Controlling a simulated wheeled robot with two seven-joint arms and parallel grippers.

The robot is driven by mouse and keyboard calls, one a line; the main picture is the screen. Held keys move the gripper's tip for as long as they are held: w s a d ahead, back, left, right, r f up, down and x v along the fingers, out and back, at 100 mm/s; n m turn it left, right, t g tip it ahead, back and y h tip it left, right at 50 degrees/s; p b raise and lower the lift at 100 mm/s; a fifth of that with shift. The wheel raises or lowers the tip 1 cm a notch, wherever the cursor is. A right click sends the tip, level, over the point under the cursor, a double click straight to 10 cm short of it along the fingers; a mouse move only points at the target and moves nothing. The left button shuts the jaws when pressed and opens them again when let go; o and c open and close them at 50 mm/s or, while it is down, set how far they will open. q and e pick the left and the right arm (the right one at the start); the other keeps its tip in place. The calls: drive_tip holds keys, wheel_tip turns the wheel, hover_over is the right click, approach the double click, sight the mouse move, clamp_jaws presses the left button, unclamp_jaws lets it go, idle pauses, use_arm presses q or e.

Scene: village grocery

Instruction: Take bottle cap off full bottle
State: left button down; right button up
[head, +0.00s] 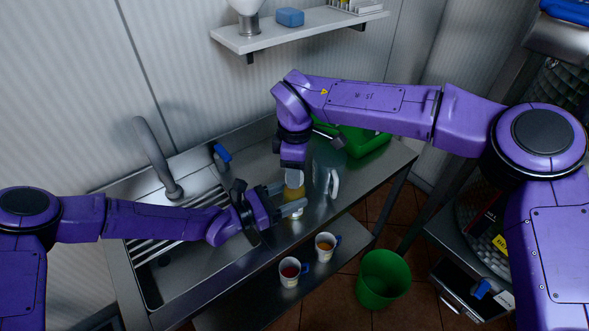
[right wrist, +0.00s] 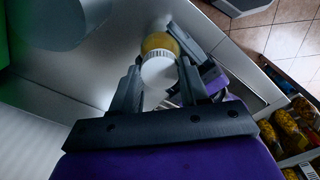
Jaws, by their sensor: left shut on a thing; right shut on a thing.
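A bottle (head: 294,193) with yellow contents stands upright over the steel counter, partly hidden by my grippers. In the right wrist view its yellow body (right wrist: 160,43) shows beyond a white ribbed cap (right wrist: 158,70). My left gripper (head: 286,198) comes in from the left and is shut on the bottle's body. My right gripper (right wrist: 158,84) reaches down from above, with its two fingers on either side of the cap, shut on it. The cap appears to be at the bottle's neck; I cannot tell whether it is loose.
A sink with a tap (head: 158,160) lies at left. A grey jug (head: 330,165) and a green crate (head: 362,141) stand right of the bottle. Two cups (head: 290,271) (head: 326,245) are on the lower shelf. A green bin (head: 383,279) is on the floor. A wall shelf (head: 300,28) is above.

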use_arm(q)
drive_tip(key=shift+a+f, duration=0.1)
drive_tip(key=shift+f, duration=0.35)
use_arm(e)
drive_tip(key=n, duration=0.5)
drive_tip(key=shift+s+a+n, duration=0.15)
drive_tip(key=shift+s+n, duration=0.05)
drive_tip(key=shift+n, duration=0.2)
drive_tip(key=n, duration=3)
drive_tip(key=shift+n, duration=0.4)
drive_tip(key=n, duration=1.2)
drive_tip(key=shift+s+r, duration=0.1)
use_arm(q)
drive_tip(key=shift+r, duration=0.1)
use_arm(e)
drive_tip(key=n, duration=0.5)
drive_tip(key=shift+r, duration=0.1)
